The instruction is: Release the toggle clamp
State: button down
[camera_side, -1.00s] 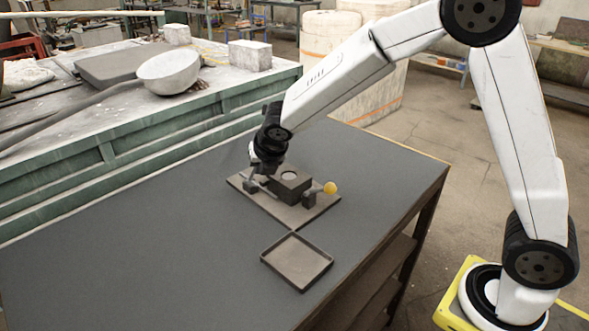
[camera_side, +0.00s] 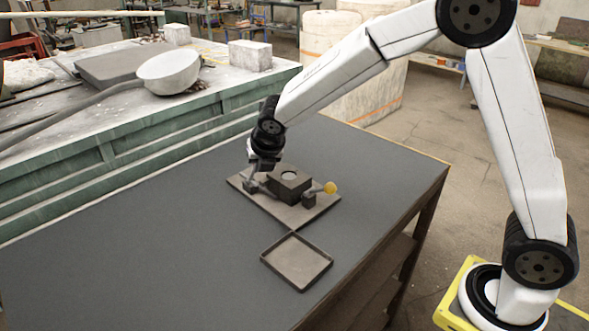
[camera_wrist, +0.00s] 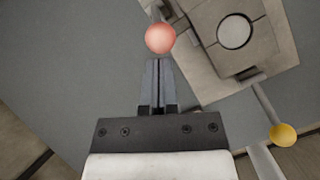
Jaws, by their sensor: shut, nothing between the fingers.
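A dark square block (camera_side: 291,186) with a pale round top opening sits on a flat base plate (camera_side: 285,215) on the table. It also shows at the upper right of the wrist view (camera_wrist: 266,52). A clamp lever with a yellow ball knob (camera_side: 330,188) is at its right; this knob is at lower right in the wrist view (camera_wrist: 283,134). A red ball knob (camera_wrist: 160,39) of another lever is at the block's left in the wrist view. My gripper (camera_wrist: 158,64) is shut and empty, its fingertips just short of the red knob in the picture. I cannot tell whether they touch.
An empty shallow tray (camera_side: 297,262) lies on the table in front of the plate. The grey table (camera_side: 130,260) is clear to the left. A cluttered green bench (camera_side: 120,140) with a ladle bowl (camera_side: 168,70) stands behind.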

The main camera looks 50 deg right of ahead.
jog(key=shift+w+r+g, duration=0.25)
jog(key=shift+w+g, duration=0.15)
dwell(0.5)
jog(key=w+r+g, duration=0.1)
jog(key=w, duration=0.8)
jog(key=shift+w+d+r+g, duration=0.15)
jog(key=shift+w+d+g, duration=0.05)
jog(key=shift+w+g, duration=0.15)
dwell(0.4)
jog(key=shift+d, duration=0.1)
dwell(0.4)
jog(key=w+a+r, duration=0.1)
jog(key=a+r, duration=0.2)
jog(key=r, duration=0.8)
jog(key=shift+w+a, duration=0.15)
jog(key=shift+w, duration=0.25)
dwell(0.6)
